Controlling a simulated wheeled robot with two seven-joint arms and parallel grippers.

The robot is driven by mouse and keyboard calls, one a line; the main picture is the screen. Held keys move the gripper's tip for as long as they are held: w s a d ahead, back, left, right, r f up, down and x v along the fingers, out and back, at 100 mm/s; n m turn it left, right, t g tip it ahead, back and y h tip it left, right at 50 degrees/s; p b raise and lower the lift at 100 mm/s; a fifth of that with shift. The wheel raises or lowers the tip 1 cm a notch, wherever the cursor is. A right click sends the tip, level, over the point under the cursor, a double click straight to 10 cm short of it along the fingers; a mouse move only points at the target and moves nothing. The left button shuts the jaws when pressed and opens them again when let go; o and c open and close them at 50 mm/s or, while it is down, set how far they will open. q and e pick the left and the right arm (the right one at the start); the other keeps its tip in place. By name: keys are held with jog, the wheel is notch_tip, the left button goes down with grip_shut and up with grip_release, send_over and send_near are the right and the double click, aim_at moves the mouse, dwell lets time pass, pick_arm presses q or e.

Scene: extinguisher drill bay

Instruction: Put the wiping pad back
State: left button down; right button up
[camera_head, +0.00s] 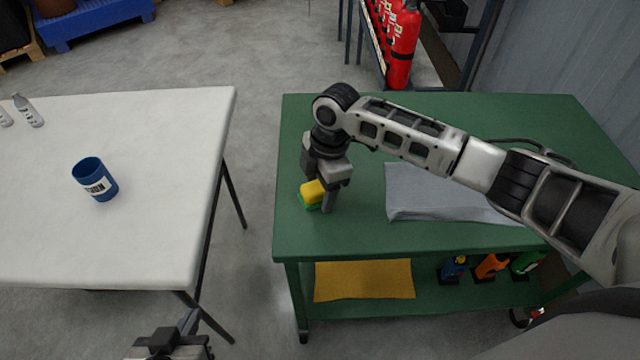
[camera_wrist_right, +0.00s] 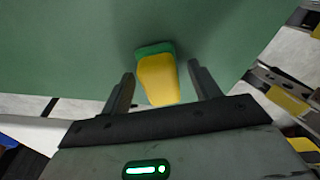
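The wiping pad (camera_head: 312,194) is a small yellow and green block at the left part of the green table (camera_head: 350,240). My right gripper (camera_head: 321,192) is low over the table, right at the pad. In the right wrist view the pad (camera_wrist_right: 157,78) shows between the two spread fingers of the right gripper (camera_wrist_right: 163,88), with a gap on each side. My left gripper (camera_head: 172,345) is at the bottom edge of the head view, empty-looking and partly cut off; its fingers do not show clearly.
A grey cloth (camera_head: 430,195) lies on the green table, under my right arm. The lower shelf holds a yellow cloth (camera_head: 363,280) and several bottles (camera_head: 490,267). A white table (camera_head: 150,230) at left carries a blue cup (camera_head: 95,180) and bottles (camera_head: 28,110). Red extinguishers (camera_head: 398,45) stand behind.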

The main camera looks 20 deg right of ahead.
notch_tip(320, 180, up, 12)
jog(key=d, duration=0.1)
jog(key=shift+d+r+p, duration=0.15)
jog(key=shift+d+p, duration=0.2)
jog(key=shift+d, duration=0.05)
jog(key=shift+w, duration=0.1)
